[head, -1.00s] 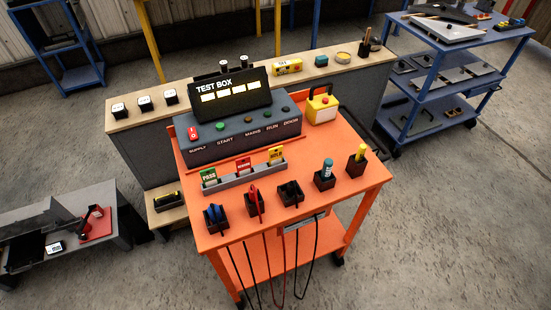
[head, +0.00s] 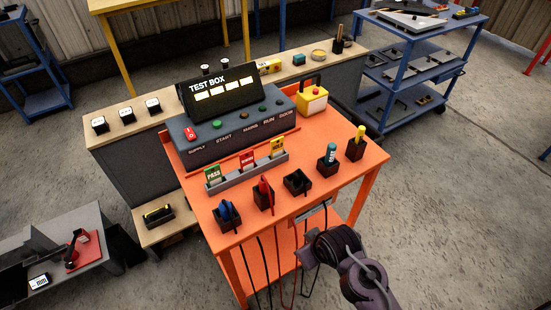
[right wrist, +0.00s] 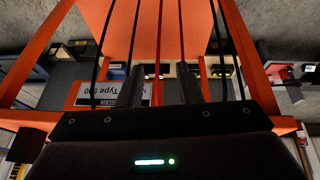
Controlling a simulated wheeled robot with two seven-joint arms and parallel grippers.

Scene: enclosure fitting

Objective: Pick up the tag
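Three tags stand upright in a grey rack (head: 245,170) on the orange cart: a green PASS tag (head: 212,174), a red tag (head: 247,159) and a yellow tag (head: 278,147). My right gripper (head: 306,252) is in front of the cart's near edge, lower than the cart top and apart from the tags. In the right wrist view its two dark fingers (right wrist: 160,78) stand apart with nothing clearly held between them. The tags cannot be made out in that view. My left gripper is not in view.
The test box (head: 225,95) stands behind the rack. Dark holders with blue probes (head: 226,212), red probes (head: 264,190), a teal-capped bottle (head: 330,155) and a yellow marker (head: 359,137) line the front. Cables (head: 262,270) hang below the edge. A yellow lockbox (head: 312,99) stands behind right.

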